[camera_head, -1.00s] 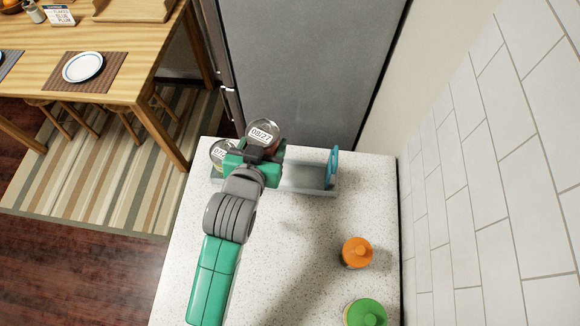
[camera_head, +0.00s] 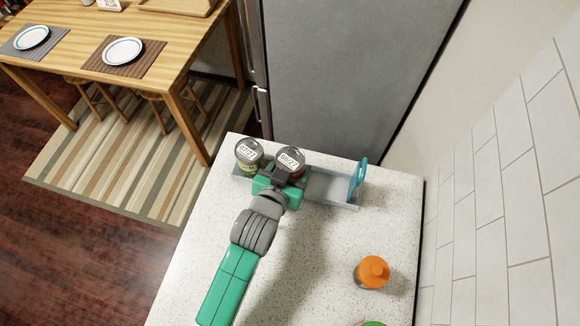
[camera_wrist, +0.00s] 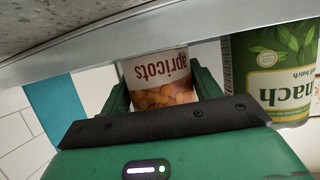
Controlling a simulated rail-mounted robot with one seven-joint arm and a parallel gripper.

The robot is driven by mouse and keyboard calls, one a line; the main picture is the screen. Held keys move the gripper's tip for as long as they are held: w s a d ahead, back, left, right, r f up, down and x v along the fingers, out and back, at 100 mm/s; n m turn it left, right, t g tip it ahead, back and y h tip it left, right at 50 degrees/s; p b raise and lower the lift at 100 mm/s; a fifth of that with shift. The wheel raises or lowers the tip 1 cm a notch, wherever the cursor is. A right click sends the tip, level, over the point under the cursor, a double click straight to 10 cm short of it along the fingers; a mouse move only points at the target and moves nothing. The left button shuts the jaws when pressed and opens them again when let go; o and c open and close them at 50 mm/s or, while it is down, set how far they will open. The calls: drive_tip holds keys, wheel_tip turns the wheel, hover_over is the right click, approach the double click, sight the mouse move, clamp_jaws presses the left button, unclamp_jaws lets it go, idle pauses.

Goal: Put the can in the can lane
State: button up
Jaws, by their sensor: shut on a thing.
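My gripper (camera_head: 281,186) is shut on the apricots can (camera_head: 290,157), whose lid reads 08/27. In the wrist view the can (camera_wrist: 158,82) sits between the green fingers, its label upside down. The can lane (camera_head: 328,188) is a grey tray with a blue end piece (camera_head: 358,177) at its right end. The held can is upright at the lane, right of a green spinach can (camera_head: 249,153) marked 07/27. In the wrist view the lane's lip (camera_wrist: 95,50) hides the apricots can's base. I cannot tell whether it touches the floor.
The spinach can (camera_wrist: 270,65) is close beside my gripper in the wrist view. The lane is empty between the held can and the blue end. An orange-lidded container (camera_head: 372,272) stands on the speckled counter (camera_head: 320,250), and a green one (camera_head: 372,323) is at the bottom edge.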

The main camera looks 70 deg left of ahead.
drive_tip(key=shift+f, duration=0.15)
drive_tip(key=o, duration=1.2)
drive_tip(key=shift+s+d+r, duration=0.2)
drive_tip(key=shift+r, duration=0.15)
drive_tip(key=p+v, duration=0.1)
drive_tip(key=v, duration=1)
drive_tip(key=shift+s+d+p, duration=0.1)
drive_tip(key=shift+d+p, duration=0.05)
drive_tip(key=shift+p, duration=0.15)
